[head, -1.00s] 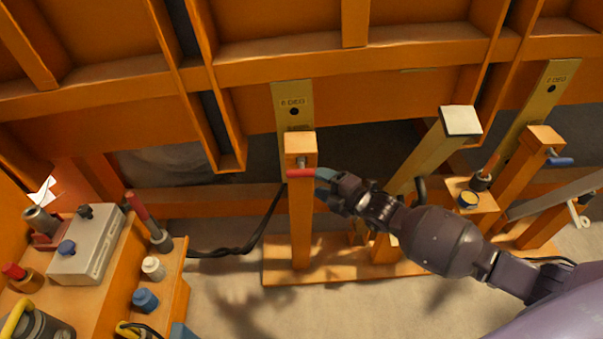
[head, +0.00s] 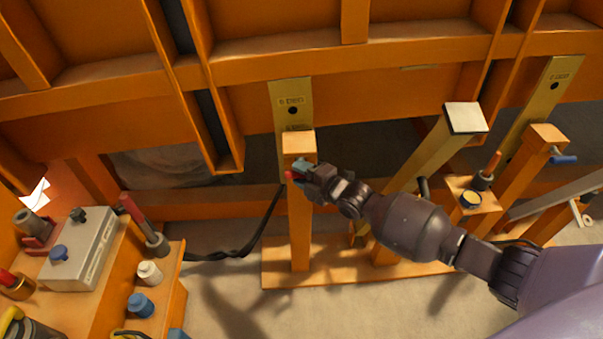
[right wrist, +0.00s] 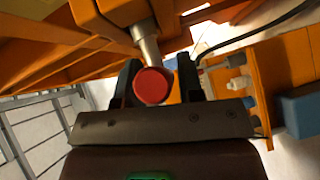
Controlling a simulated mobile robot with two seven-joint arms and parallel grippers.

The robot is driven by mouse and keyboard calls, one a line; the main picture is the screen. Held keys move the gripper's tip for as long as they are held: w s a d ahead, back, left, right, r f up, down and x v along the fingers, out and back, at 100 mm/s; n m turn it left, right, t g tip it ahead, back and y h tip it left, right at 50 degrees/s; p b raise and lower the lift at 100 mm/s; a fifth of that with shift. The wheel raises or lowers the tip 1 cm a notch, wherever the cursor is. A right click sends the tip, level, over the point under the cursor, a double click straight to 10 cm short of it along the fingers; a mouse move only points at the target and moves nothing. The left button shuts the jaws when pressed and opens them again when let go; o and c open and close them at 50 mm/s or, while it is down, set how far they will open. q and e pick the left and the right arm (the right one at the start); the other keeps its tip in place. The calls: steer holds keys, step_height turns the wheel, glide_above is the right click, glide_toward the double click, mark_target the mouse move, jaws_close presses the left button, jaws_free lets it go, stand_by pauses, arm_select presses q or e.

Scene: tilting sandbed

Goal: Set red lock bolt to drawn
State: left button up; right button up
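The red lock bolt (head: 288,175) is on the upper front of an orange post near the middle of the head view. Only a small red part of its handle shows there, left of my right gripper (head: 300,170), which hides the rest. In the right wrist view the round red handle end (right wrist: 153,87) lies between the two dark fingers of my right gripper (right wrist: 156,80), close to both. The fingers appear closed on it. A grey metal shaft (right wrist: 147,45) runs from behind the handle into the orange post. My left gripper is out of view.
A yellow plate (head: 291,100) with a hole stands behind the post (head: 301,220). A blue-handled bolt (head: 563,160) is on another post at the right. A bench with a grey box (head: 80,245) and a red-handled lever (head: 140,220) stands at the left.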

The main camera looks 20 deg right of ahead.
jaws_close()
steer(key=s+p, duration=0.1)
steer(key=s, duration=0.1)
steer(key=s+a+p, duration=0.1)
steer(key=s, duration=0.1)
steer(key=shift+a+r+p, duration=0.1)
steer(key=shift+r+p, duration=0.25)
steer(key=shift+s+a+f, duration=0.2)
steer(key=shift+s+f, duration=0.25)
steer(key=shift+s, duration=0.15)
jaws_free()
steer(key=o, duration=0.4)
steer(key=shift+s+r, duration=0.1)
steer(key=shift+s, duration=0.05)
